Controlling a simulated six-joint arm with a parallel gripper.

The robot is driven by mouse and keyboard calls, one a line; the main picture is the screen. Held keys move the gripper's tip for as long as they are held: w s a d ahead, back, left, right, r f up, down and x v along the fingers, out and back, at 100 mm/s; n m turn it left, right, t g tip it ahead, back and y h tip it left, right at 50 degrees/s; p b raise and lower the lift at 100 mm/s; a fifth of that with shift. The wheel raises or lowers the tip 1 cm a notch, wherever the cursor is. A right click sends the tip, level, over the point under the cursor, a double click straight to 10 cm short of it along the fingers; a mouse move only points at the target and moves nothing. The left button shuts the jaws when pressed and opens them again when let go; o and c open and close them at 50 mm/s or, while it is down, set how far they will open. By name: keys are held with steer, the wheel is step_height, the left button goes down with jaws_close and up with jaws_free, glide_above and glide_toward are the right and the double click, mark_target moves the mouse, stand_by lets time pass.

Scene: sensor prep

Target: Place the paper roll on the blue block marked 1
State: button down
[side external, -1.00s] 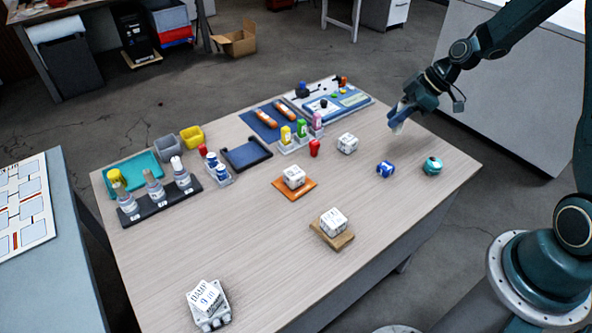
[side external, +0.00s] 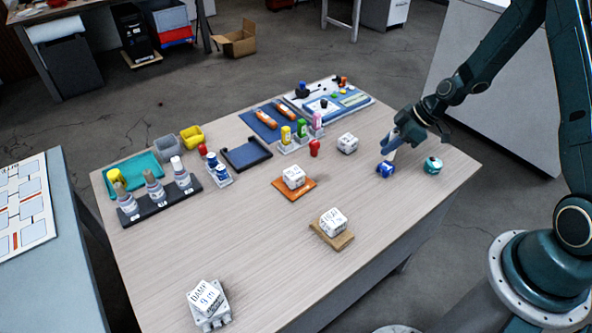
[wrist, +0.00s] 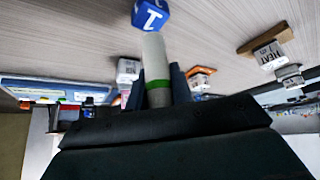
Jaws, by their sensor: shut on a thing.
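My gripper (side external: 399,141) is shut on the paper roll (side external: 389,154), a white cylinder with a green band. In the wrist view the roll (wrist: 155,58) sticks out between my two fingers (wrist: 157,88). The blue block marked 1 (side external: 385,170) sits on the table, just below the roll's free end in the side view. In the wrist view the block (wrist: 151,14) shows a white 1 and lies right beyond the roll's end. I cannot tell whether roll and block touch.
A teal round object (side external: 433,165) stands close to the right of the block. A white cube (side external: 347,143) stands to its left, with a red item (side external: 315,148) beyond. More labelled cubes sit on an orange mat (side external: 283,193) and a wooden base (side external: 345,240).

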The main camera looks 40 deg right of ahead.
steer(key=shift+f, duration=1.3)
steer(key=shift+f, duration=0.1)
steer(key=c, duration=1.2)
jaws_free()
steer(key=shift+c, duration=0.2)
steer(key=v, duration=1.2)
steer(key=shift+a+r, duration=0.1)
steer(key=shift+r, duration=0.15)
